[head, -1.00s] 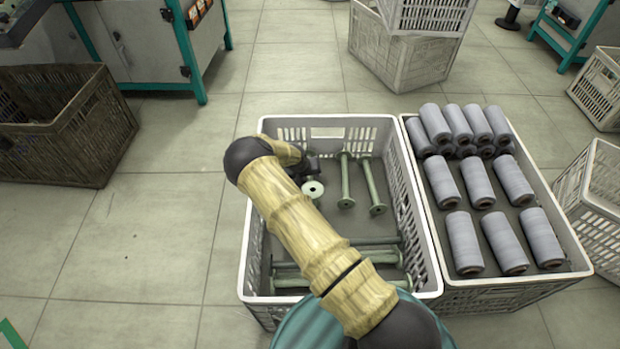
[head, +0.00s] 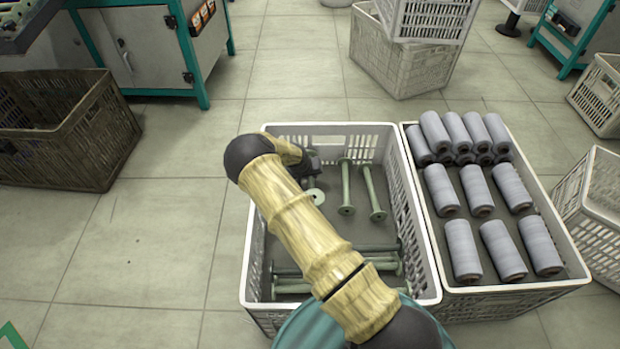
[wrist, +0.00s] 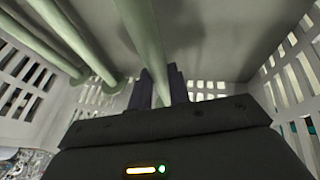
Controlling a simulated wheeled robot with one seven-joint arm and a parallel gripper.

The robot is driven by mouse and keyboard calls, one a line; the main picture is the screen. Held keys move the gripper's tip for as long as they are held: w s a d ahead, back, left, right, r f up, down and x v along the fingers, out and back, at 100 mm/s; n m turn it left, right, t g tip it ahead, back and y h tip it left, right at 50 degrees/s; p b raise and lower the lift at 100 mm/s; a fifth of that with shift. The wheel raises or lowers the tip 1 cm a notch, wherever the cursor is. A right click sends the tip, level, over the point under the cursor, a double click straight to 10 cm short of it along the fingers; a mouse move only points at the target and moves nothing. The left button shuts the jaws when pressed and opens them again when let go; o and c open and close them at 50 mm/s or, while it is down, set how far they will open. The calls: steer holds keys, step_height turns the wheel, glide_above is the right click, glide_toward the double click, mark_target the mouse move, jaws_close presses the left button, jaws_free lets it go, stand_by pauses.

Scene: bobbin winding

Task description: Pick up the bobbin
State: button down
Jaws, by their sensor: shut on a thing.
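The pale green bobbin (wrist: 143,40) is between the two dark fingers of my gripper (wrist: 163,76) in the wrist view, and the fingers are shut on it. In the head view my gripper (head: 307,165) is inside the left crate (head: 255,230), near its far left corner. A pale round bobbin end (head: 314,196) shows beside my arm there; the rest is hidden behind the arm. I cannot tell whether the bobbin is clear of the crate floor. Two other green bobbins (head: 346,188) (head: 373,193) lie just to the right.
Several more bobbins (head: 290,288) lie crosswise at the crate's near end, partly under my arm. A crate of grey wound bobbins (head: 463,250) stands against the right side. The crate walls rise around my gripper. Open tiled floor (head: 150,240) lies to the left.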

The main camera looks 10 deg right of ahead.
step_height(320, 180, up, 24)
steer(key=p, duration=0.9)
steer(key=shift+r, duration=0.25)
steer(key=s+r+p, duration=0.6)
steer(key=r+p, duration=0.5)
steer(key=p, duration=0.1)
steer(key=s+r+p, duration=0.5)
steer(key=r+p, duration=0.6)
steer(key=p, duration=0.2)
steer(key=s+r+p, duration=0.6)
steer(key=r+p, duration=0.5)
steer(key=p, duration=0.1)
steer(key=shift+s+n+p, duration=0.3)
steer(key=shift+s, duration=0.05)
steer(key=shift+w+d+f, duration=0.1)
steer(key=shift+w+d, duration=0.1)
steer(key=shift+d, duration=0.1)
